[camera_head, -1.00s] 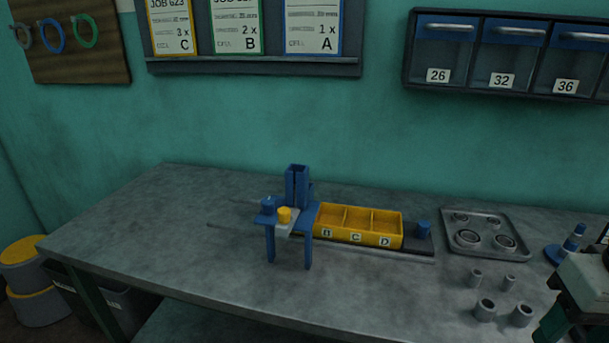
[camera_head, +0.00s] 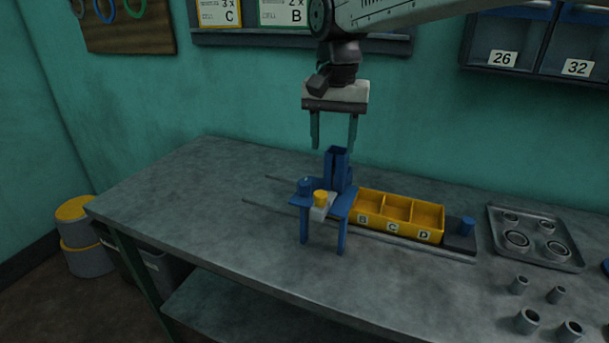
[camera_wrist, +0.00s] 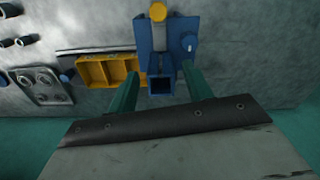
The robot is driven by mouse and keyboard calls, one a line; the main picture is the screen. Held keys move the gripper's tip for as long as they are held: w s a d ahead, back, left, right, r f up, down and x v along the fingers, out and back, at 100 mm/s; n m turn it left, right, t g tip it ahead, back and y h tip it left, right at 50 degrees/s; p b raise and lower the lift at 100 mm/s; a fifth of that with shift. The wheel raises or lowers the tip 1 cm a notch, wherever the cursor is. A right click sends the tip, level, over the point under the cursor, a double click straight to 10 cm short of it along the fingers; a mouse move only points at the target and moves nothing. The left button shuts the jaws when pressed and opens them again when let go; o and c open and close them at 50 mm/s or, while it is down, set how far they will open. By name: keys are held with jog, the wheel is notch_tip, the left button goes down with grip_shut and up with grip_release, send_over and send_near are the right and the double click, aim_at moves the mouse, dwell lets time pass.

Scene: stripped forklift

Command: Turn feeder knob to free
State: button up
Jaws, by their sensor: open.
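The blue feeder stand (camera_head: 340,235) is on the bench, with a square hollow tower (camera_head: 338,168) at its back. A blue knob (camera_head: 305,185) and a yellow knob (camera_head: 320,197) sit on its front top; I cannot tell which is the feeder knob. In the wrist view the yellow knob (camera_wrist: 158,12) and the blue knob (camera_wrist: 189,42) both show beyond the tower opening (camera_wrist: 160,86). My gripper (camera_head: 333,148) is open and empty, pointing down just above the tower. In the wrist view its fingers (camera_wrist: 160,72) appear on either side of the tower.
A yellow bin (camera_head: 372,221) labelled B, C, D stands right of the feeder on a dark rail carriage (camera_head: 461,241) with a blue peg. A metal tray (camera_head: 537,258) with rings and several grey cylinders (camera_head: 527,320) lie further right. The bench's left side is clear.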

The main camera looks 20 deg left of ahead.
send_over(304, 181)
notch_tip(304, 181, down, 2)
jog(key=shift+d, duration=0.1)
notch_tip(304, 181, down, 8)
jog(key=shift+r, duration=0.15)
jog(key=shift+c, duration=0.2)
jog(key=c, duration=0.9)
